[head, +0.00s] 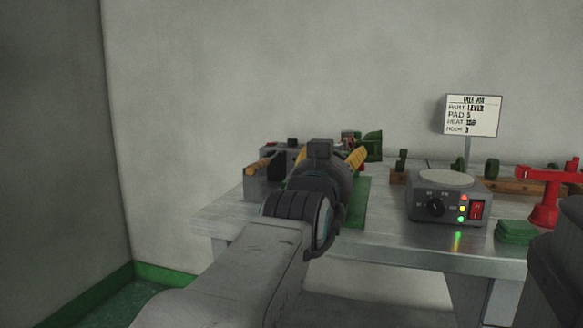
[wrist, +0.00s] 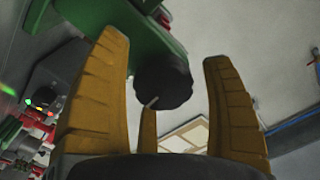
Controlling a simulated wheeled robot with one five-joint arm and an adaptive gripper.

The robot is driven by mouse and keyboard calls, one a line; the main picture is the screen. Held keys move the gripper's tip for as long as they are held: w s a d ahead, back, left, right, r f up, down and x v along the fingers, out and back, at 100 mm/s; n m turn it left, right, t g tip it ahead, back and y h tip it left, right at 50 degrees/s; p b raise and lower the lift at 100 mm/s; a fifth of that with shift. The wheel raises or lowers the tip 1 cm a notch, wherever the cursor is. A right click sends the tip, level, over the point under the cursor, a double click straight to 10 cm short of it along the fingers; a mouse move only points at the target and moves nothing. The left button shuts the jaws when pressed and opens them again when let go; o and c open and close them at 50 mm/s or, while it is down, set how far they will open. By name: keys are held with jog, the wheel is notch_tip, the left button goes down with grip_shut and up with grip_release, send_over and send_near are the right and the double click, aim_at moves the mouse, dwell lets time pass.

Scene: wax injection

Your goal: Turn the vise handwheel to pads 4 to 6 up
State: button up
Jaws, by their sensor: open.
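The vise is a green body (wrist: 125,38) with a round black handwheel (wrist: 163,82) at its end, seen in the wrist view. A pale mark shows at the wheel's lower left edge. My gripper (wrist: 164,50) is open, with yellow fingers on the left and right of the handwheel and a third finger below it. I see no finger clearly touching the wheel. In the head view my gripper (head: 336,156) is over the back left of the bench, near a green part (head: 373,146) of the vise. My arm hides the handwheel there. I cannot read any pad numbers.
A grey heater box (head: 448,200) with a dial, lights and red switch stands on the bench (head: 384,246), right of my arm. A sign (head: 473,115) reading "PAD 5" stands behind it.

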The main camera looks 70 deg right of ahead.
jog(key=s+a, duration=0.1)
jog(key=a, duration=1.1)
jog(key=shift+r, duration=0.1)
